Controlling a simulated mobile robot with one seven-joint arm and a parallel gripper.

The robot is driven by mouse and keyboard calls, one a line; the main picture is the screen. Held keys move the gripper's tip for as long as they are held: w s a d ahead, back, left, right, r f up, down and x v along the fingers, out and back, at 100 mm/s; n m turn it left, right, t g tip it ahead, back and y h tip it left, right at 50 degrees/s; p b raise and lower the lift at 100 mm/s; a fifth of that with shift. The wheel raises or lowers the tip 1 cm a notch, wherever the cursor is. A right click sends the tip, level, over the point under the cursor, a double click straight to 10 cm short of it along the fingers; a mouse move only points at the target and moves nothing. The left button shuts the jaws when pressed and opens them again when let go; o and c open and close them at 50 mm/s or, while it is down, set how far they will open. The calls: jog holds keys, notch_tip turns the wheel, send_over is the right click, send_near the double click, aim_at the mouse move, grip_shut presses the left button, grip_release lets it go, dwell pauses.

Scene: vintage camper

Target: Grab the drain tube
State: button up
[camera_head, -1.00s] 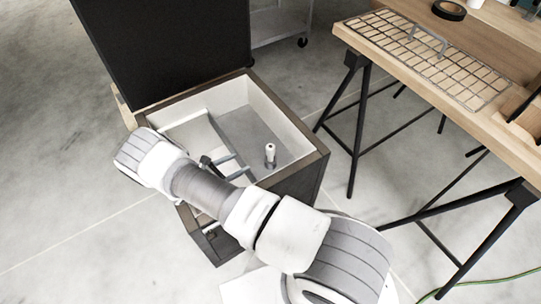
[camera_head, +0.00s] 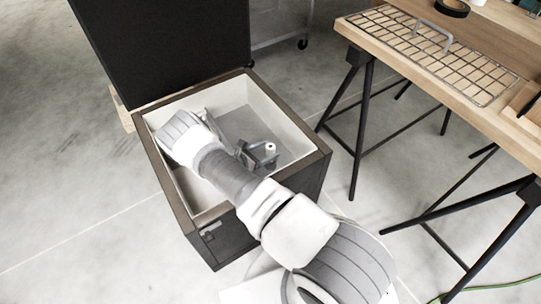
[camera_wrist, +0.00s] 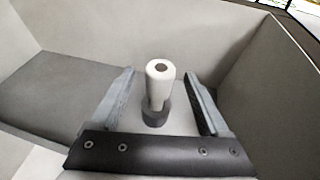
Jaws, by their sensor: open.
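The drain tube (camera_wrist: 160,82) is a short white upright tube with a dark hole in its top and a grey collar at its base. It stands on the floor of the open box (camera_head: 316,157). In the wrist view my gripper (camera_wrist: 163,80) is open, with one finger on each side of the tube and a gap on both sides. In the head view the tube (camera_head: 270,149) shows just beside my gripper (camera_head: 262,155), its lower part partly hidden by the fingers.
The box has pale inner walls and a dark wooden rim around my arm. Its black lid (camera_head: 165,45) stands open at the back. A wooden table (camera_head: 480,105) on black trestles, with a wire rack (camera_head: 435,55), stands to the right. Bare floor lies to the left.

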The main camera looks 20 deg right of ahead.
jog(key=shift+x, duration=1.15)
grip_shut()
jog(key=shift+r, duration=0.15)
